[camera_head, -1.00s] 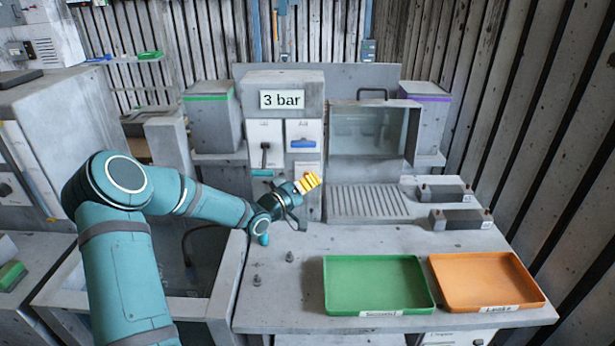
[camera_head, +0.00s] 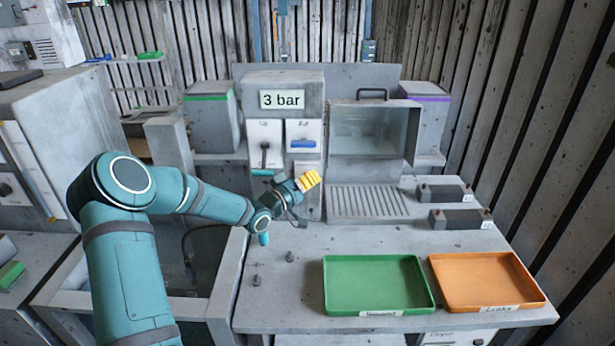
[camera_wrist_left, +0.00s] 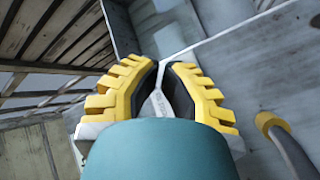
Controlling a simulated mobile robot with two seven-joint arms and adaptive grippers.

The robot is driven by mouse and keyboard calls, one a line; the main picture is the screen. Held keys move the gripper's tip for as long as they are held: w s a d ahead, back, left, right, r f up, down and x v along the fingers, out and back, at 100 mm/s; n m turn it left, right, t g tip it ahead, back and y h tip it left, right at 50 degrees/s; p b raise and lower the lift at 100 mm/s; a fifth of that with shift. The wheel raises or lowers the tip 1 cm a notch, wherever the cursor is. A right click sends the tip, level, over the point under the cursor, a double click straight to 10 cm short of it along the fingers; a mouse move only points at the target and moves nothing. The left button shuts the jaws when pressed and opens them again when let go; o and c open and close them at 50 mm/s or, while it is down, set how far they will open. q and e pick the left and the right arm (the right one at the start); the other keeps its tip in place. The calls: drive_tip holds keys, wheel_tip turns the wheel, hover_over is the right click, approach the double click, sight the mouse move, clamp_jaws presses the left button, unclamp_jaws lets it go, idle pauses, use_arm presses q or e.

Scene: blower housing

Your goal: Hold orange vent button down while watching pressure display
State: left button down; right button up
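The pressure display (camera_head: 282,100) reads "3 bar" on top of the grey test unit (camera_head: 262,84). My left gripper (camera_head: 312,177) is in front of the unit's lower right panel, below the blue-handled panel. Its yellow fingers look together in the head view. In the left wrist view its fingertips (camera_wrist_left: 163,65) are close together with only a thin gap, and no object shows gripped there. No orange vent button can be made out; the gripper covers part of the lower panel. Contact with the panel cannot be told. My right gripper is not in view.
A windowed chamber (camera_head: 368,132) stands right of the unit above a slotted tray (camera_head: 368,203). A green tray (camera_head: 377,257) and an orange tray (camera_head: 487,254) lie at the bench's front right. Two small pegs (camera_head: 289,257) stand at front left. The middle bench is clear.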

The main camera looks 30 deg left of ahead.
use_arm(q)
drive_tip(key=shift+w+a+r, duration=0.35)
drive_tip(key=shift+w+r, duration=0.05)
idle(1.5)
drive_tip(key=shift+a+f, duration=0.1)
drive_tip(key=shift+f, duration=0.05)
idle(1.8)
drive_tip(key=shift+s, duration=0.15)
drive_tip(key=shift+s+f, duration=0.1)
drive_tip(key=shift+s+d+f, duration=0.1)
drive_tip(key=shift+s+d, duration=0.25)
drive_tip(key=shift+s, duration=0.2)
drive_tip(key=s+d, duration=0.2)
drive_tip(key=s, duration=0.2)
drive_tip(key=shift+s+d, duration=0.15)
drive_tip(key=shift+d, duration=0.25)
drive_tip(key=shift+p, duration=0.3)
